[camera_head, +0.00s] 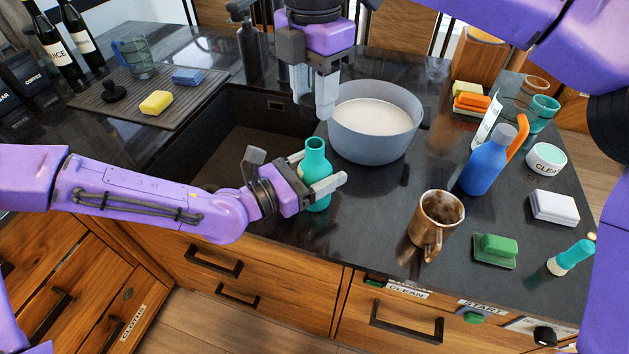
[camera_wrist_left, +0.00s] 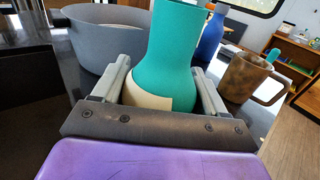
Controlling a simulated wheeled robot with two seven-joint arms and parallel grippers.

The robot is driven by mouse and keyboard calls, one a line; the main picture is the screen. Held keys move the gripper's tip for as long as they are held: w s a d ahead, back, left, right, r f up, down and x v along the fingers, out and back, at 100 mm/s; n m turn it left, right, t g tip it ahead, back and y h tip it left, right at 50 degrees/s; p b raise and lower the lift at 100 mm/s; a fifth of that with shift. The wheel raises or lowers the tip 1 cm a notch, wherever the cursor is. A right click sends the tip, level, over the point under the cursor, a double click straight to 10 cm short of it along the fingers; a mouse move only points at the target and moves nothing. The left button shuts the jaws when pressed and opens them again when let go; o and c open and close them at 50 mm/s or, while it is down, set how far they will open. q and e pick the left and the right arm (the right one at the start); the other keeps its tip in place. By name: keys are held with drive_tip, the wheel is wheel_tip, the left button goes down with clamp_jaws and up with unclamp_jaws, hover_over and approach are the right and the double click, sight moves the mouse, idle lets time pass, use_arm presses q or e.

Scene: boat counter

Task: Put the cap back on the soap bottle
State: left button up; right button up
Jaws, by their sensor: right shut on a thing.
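The teal soap bottle (camera_head: 315,158) stands upright at the sink's right edge, its neck bare with no cap on it. My left gripper (camera_head: 322,187) is low around its body, one finger on each side, and appears shut on it. In the left wrist view the bottle (camera_wrist_left: 172,50), with a cream label, fills the gap between the left fingers (camera_wrist_left: 160,92). My right gripper (camera_head: 325,108) points down, above and behind the bottle, beside the grey basin. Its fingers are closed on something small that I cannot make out. I cannot see the cap clearly anywhere.
The grey basin (camera_head: 375,142) of whitish liquid stands just behind the bottle. The dark sink (camera_head: 235,150) opens on the left. Bare counter lies between bottle and mug.

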sight(315, 143)
use_arm(q)
drive_tip(key=c, duration=0.3)
use_arm(e)
drive_tip(key=shift+d+f, duration=0.15)
drive_tip(key=shift+f, duration=2.35)
use_arm(q)
drive_tip(key=shift+f, duration=0.1)
use_arm(e)
drive_tip(key=shift+f, duration=0.9)
drive_tip(key=shift+f, duration=0.6)
